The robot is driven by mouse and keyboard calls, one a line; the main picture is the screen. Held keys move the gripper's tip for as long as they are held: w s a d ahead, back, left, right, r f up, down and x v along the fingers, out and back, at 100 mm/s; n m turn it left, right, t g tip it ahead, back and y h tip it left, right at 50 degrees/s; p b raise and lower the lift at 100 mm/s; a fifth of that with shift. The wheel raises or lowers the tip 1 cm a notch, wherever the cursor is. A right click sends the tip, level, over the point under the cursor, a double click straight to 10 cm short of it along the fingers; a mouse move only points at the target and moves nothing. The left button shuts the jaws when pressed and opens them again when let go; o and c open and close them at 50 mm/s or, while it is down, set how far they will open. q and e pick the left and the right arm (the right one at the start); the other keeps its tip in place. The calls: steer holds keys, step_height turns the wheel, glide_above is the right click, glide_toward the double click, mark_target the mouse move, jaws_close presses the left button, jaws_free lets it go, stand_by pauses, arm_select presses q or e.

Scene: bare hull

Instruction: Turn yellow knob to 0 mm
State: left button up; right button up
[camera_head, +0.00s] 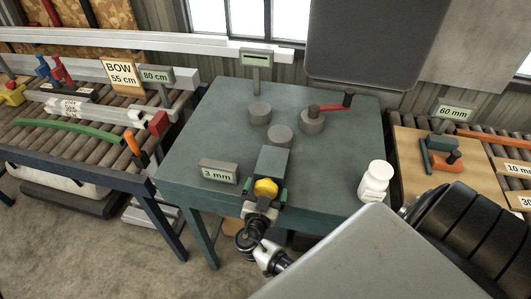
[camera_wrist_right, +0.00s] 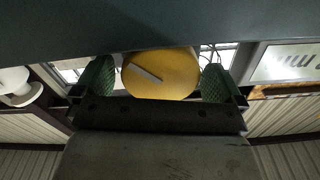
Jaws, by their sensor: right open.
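The yellow knob (camera_head: 265,188) is on the front face of a grey-green block (camera_head: 272,161) at the front edge of the green table. My right gripper (camera_head: 265,194) is open at the knob, one finger on each side. In the right wrist view the round yellow knob (camera_wrist_right: 160,76), with a pale slanted line on its face, sits between the two green finger pads of the right gripper (camera_wrist_right: 158,82). A small display (camera_head: 219,171) left of the block reads 3 mm. My left gripper is not in view.
Roller conveyors flank the table, the left one (camera_head: 100,125) holding a green bow-shaped strip.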

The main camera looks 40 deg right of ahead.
steer(key=c, duration=0.9)
steer(key=n+b, duration=0.2)
steer(key=b, duration=0.1)
steer(key=n+b, duration=0.1)
steer(key=shift+w+a+f+n+b, duration=0.1)
steer(key=shift+f+n+b, duration=0.15)
steer(key=shift+n+b, duration=0.1)
steer(key=shift+r+n+b, duration=0.25)
steer(key=shift+n+b, duration=0.3)
steer(key=shift+n, duration=0.4)
steer(key=o, duration=0.9)
